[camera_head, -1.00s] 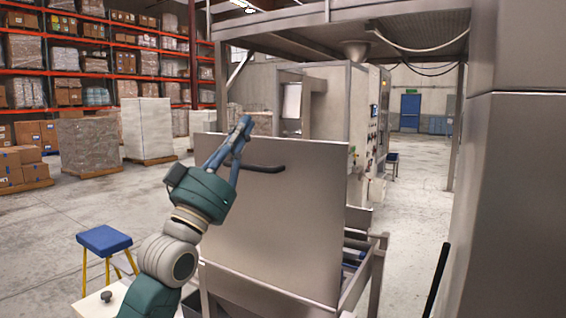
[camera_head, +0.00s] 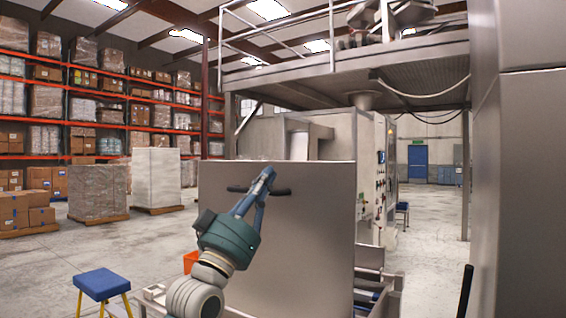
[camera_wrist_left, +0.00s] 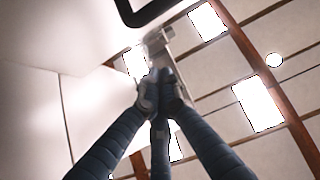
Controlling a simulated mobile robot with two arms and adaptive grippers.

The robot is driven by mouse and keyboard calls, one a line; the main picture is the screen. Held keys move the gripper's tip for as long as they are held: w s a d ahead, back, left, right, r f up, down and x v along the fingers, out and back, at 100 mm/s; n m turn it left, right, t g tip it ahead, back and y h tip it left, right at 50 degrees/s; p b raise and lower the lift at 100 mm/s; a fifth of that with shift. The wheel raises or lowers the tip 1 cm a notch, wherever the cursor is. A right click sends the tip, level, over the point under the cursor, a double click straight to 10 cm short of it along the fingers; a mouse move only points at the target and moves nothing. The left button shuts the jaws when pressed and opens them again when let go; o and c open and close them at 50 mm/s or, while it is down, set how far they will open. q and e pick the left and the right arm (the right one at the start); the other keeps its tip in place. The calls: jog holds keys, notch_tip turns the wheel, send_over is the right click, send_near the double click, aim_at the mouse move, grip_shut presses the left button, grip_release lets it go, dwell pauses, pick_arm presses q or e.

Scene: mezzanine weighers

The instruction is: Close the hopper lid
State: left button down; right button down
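The hopper lid (camera_head: 308,235) is a large grey metal panel standing raised, nearly upright, in the head view. Its black bar handle (camera_head: 281,191) is near the top of the face towards me. My left gripper (camera_head: 267,173) is in front of that face, its fingers crossing the handle in the picture. In the left wrist view, the fingertips (camera_wrist_left: 158,78) come together with nothing seen between them. There the handle (camera_wrist_left: 146,14) shows at the top, apart from the fingers. The hopper opening is hidden behind the lid. My right gripper is out of view.
A blue-topped stool (camera_head: 102,283) stands at the lower left. An orange bin (camera_head: 190,261) is partly hidden behind my left arm. A tall grey metal surface (camera_head: 520,190) closes off the right. Wrapped pallets (camera_head: 156,178) and racking stand further back, with open floor before them.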

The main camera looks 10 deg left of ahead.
aim_at(283, 192)
pick_arm(q)
jog(key=w+r, duration=0.1)
jog(key=w+d+r+p, duration=0.1)
jog(key=w, duration=0.1)
jog(key=w+d+r+p, duration=0.1)
jog(key=w, duration=0.1)
jog(key=shift+w+d+f, duration=0.2)
jog(key=shift+w+d, duration=0.1)
jog(key=shift+w, duration=0.35)
